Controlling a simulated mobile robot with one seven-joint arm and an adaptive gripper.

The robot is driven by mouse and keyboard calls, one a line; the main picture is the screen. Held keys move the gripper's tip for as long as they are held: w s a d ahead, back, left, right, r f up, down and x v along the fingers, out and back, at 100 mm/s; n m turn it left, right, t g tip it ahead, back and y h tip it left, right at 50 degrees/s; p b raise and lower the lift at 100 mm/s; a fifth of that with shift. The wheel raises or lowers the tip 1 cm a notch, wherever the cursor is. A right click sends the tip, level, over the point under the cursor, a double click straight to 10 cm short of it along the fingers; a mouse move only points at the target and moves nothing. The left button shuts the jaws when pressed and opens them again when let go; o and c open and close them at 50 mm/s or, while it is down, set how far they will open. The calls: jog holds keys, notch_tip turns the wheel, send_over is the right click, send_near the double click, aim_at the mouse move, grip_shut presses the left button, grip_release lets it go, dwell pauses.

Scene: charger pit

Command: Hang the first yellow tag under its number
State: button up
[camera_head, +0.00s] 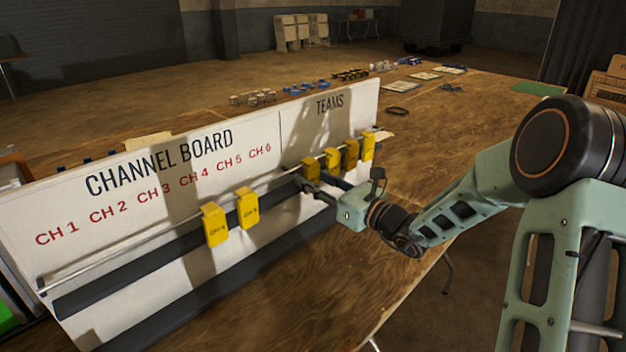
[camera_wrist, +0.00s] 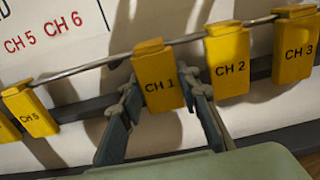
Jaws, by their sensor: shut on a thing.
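The yellow tag marked CH 1 (camera_wrist: 157,72) hangs over the metal rail on the channel board (camera_head: 110,157). My gripper (camera_wrist: 160,88) is shut on it, with one finger at each side of the tag. In the head view my gripper (camera_head: 309,181) is at the left end of the row of tags below TEAMS. The red CH 1 number (camera_head: 57,234) is at the far left of the board, with bare rail below it.
Yellow tags CH 2 (camera_wrist: 228,62) and CH 3 (camera_wrist: 299,50) hang close to the right of the held tag. Tags CH 4 (camera_head: 215,226) and CH 5 (camera_head: 248,209) hang below their numbers. Small items lie on the wooden table (camera_head: 420,120) behind the board.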

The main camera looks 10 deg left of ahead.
jog(key=shift+r+p, duration=0.65)
jog(key=shift+r, duration=0.25)
jog(key=p+v, duration=0.1)
jog(key=v, duration=0.9)
dwell(0.4)
